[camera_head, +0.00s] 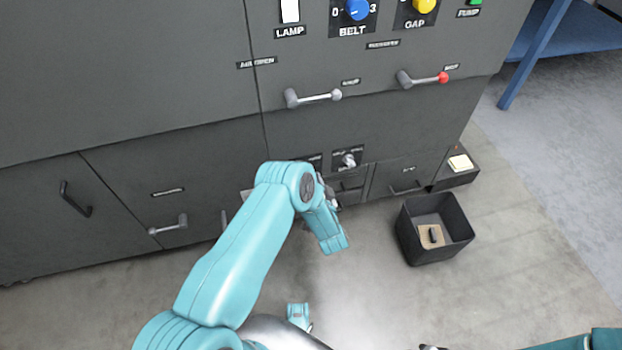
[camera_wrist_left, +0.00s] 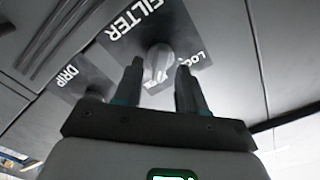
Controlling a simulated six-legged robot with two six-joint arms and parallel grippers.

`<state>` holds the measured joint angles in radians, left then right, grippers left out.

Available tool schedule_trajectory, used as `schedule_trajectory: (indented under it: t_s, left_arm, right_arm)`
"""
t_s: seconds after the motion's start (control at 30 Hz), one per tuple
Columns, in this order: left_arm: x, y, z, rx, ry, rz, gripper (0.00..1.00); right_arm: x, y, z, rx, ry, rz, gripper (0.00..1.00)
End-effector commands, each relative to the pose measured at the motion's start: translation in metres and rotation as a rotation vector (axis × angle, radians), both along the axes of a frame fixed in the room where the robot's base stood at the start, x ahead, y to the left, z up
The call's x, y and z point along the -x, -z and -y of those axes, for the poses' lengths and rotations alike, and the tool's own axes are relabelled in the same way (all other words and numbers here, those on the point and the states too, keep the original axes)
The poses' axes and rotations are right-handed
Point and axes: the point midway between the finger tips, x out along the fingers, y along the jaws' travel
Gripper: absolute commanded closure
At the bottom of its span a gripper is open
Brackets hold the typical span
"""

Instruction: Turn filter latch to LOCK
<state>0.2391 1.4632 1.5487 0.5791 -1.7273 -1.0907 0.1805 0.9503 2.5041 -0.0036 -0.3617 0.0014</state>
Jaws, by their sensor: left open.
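A LOCK marking (camera_wrist_left: 186,62) is partly hidden by a finger. My left gripper (camera_wrist_left: 159,66) is open, its fingers on either side of the latch in the picture; contact cannot be told.
A DRIP plate (camera_wrist_left: 70,75) adjoins the FILTER plate. Lever handles (camera_head: 313,97) and (camera_head: 422,79) stick out of the dark cabinet above. My right arm shows at the bottom right edge.

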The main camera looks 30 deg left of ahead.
Motion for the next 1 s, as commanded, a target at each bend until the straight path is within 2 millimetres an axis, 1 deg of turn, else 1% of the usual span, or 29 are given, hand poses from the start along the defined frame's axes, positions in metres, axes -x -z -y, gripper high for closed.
schedule_trajectory:
  t_s: [0.1,0.37,0.47,0.5,0.77,1.0]
  left_arm:
    - [-0.0045,0.0004,-0.0052,-0.001,0.001,-0.001,0.6]
    - [-0.0052,-0.0002,-0.0062,0.0,0.001,-0.001,0.6]
    - [-0.0051,-0.0002,-0.0061,0.0,0.001,-0.001,0.89]
    - [-0.0051,-0.0002,-0.0061,0.0,0.001,-0.001,1.0]
    - [-0.0048,-0.0001,-0.006,0.005,0.001,0.005,1.0]
    - [-0.0046,0.0001,-0.0061,0.057,0.001,0.066,1.0]
  right_arm:
    - [-0.0007,0.0022,0.0005,0.0,0.003,0.001,0.66]
    - [-0.0008,0.0018,0.0006,0.0,0.003,0.001,0.66]
    - [-0.0008,0.0018,0.0006,0.0,0.003,0.001,0.66]
    - [-0.0008,0.0018,0.0006,0.0,0.003,0.001,0.66]
    - [-0.0008,0.0019,0.0006,0.0,0.003,0.001,0.66]
    - [-0.0009,0.0032,0.0007,0.0,0.003,0.002,0.66]
